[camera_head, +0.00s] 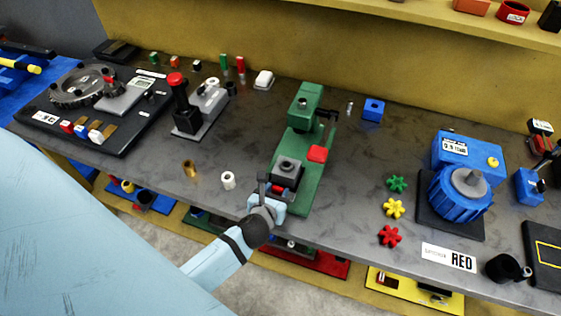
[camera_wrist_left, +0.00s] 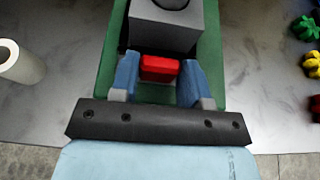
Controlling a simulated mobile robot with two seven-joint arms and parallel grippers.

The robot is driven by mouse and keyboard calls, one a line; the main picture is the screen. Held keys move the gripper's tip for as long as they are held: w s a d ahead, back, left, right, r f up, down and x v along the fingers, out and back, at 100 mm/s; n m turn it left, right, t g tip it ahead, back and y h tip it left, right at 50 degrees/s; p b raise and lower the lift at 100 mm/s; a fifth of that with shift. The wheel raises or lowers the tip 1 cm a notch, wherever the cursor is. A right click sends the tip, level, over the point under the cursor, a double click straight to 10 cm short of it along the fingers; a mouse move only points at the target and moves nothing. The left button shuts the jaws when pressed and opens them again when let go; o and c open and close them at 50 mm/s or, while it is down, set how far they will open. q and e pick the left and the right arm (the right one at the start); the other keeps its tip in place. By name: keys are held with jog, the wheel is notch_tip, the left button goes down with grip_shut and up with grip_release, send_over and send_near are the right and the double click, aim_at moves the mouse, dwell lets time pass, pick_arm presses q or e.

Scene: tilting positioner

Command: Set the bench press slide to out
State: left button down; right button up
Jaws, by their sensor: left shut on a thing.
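The green bench press (camera_head: 308,180) stands in the middle of the bench, with its upright head (camera_head: 306,103) at the back. Its slide, a dark grey block (camera_head: 287,170), is at the front end of the green base; it also shows in the left wrist view (camera_wrist_left: 165,27). A red handle (camera_wrist_left: 160,68) sticks out of the slide's front. My left gripper (camera_head: 268,202) reaches in from the front and is shut on this handle, with a blue finger on each side. The fingers hide the handle's sides. My right gripper is not in view.
A red block (camera_head: 317,153) sits on the press's right side. A white cylinder (camera_head: 228,180) and a brass one (camera_head: 190,169) stand to the left. Green, yellow (camera_head: 394,208) and red star knobs lie to the right. A blue machine (camera_head: 462,190) stands farther right. The bench's front edge is close.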

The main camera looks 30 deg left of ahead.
pick_arm(q)
jog(key=shift+s+f, duration=0.15)
jog(key=shift+f, duration=0.05)
jog(key=c, duration=0.6)
grip_release()
jog(key=shift+s+d, duration=0.1)
jog(key=shift+r, duration=0.2)
jog(key=b+v, duration=0.1)
jog(key=v, duration=0.6)
jog(key=shift+s+r, duration=0.1)
jog(key=shift+s, duration=0.15)
